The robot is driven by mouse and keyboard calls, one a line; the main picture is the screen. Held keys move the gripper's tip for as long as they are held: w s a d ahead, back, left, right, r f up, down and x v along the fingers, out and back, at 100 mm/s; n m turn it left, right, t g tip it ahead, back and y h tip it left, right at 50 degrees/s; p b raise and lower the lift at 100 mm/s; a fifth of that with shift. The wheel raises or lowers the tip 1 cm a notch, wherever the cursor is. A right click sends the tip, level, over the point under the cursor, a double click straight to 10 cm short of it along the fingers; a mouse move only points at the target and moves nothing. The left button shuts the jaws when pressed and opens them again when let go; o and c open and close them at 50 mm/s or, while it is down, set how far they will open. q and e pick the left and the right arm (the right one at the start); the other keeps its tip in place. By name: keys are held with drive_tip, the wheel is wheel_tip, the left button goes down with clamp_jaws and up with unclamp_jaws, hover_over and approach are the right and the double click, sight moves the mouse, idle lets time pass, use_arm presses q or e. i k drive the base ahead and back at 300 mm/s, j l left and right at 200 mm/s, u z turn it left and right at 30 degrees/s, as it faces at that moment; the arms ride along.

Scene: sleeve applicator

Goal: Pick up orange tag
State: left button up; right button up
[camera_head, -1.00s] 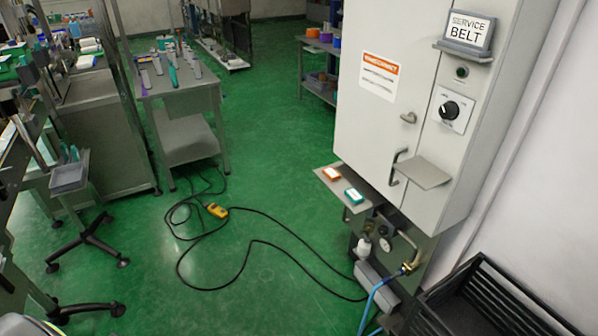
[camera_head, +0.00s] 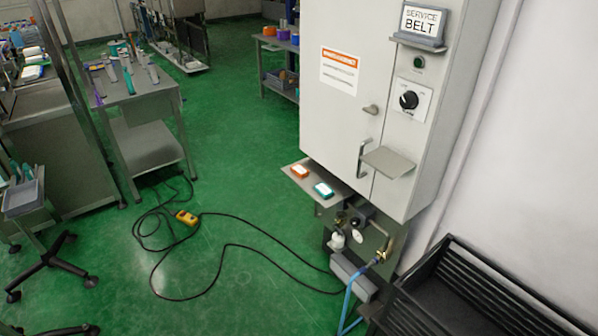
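The orange tag (camera_head: 299,172) is a small orange block with a pale label on top. It lies on a small grey shelf (camera_head: 327,201) that sticks out at the lower left of the white cabinet. A teal tag (camera_head: 323,189) of similar shape lies to its right on the same shelf, apart from it. Neither of my grippers shows in the head view.
The white cabinet (camera_head: 341,127) has door handles, a knob and a "SERVICE BELT" sign (camera_head: 423,21). Pipes and a blue hose (camera_head: 349,297) are below. A black crate (camera_head: 440,296) stands at lower right. A black cable with a yellow control box (camera_head: 186,217) crosses the open green floor.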

sight(298, 169)
drive_tip(key=i+j+z, duration=0.3)
drive_tip(key=i, duration=0.15)
drive_tip(key=i+j+z, duration=0.25)
drive_tip(key=i+j, duration=0.15)
